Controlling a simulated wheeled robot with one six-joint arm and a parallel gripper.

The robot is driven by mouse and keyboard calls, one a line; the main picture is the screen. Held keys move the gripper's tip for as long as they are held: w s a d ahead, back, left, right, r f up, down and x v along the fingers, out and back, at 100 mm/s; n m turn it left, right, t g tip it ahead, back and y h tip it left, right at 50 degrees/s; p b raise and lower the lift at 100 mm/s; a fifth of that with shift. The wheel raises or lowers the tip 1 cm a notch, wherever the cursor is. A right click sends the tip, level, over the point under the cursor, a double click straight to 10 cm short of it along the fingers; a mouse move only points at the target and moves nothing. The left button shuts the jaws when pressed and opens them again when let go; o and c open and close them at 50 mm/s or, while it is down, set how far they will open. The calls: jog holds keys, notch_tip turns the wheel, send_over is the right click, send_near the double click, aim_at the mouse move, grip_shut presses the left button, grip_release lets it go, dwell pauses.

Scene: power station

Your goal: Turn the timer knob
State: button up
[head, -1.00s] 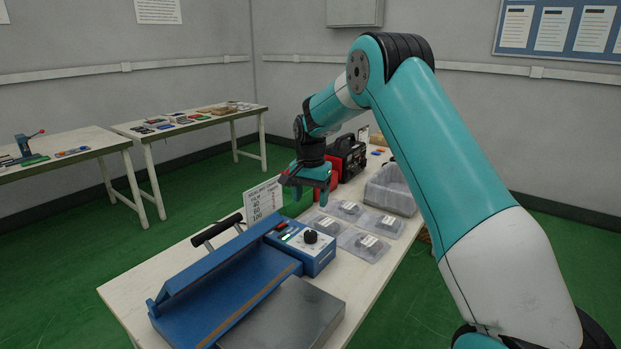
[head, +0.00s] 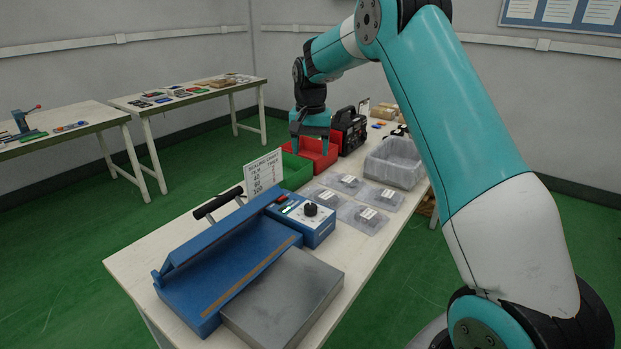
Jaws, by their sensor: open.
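The timer knob (head: 310,209) is a black round knob on a white dial, on top of the blue control box of the sealing machine (head: 203,287). A red switch (head: 282,198) sits to its left. A white sealing chart (head: 263,172) stands behind the machine; its fine print is hard to read. My gripper (head: 309,150) is open and points down. It appears above or near the red bin, behind the knob and well apart from it. Nothing shows between its fingers.
A green bin (head: 296,170), a red bin (head: 325,158) and a black device (head: 349,130) stand behind the knob. Several labelled clear bags (head: 363,216) lie to its right, before a grey translucent bin (head: 394,163). A grey metal platform (head: 284,298) is in front.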

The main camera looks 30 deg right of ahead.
aim_at(311, 206)
notch_tip(311, 206, down, 18)
jog(key=n+p, duration=0.9)
jog(key=n, duration=0.5)
jog(key=shift+s+n, duration=0.1)
jog(key=shift+n, duration=0.2)
jog(key=c, duration=0.9)
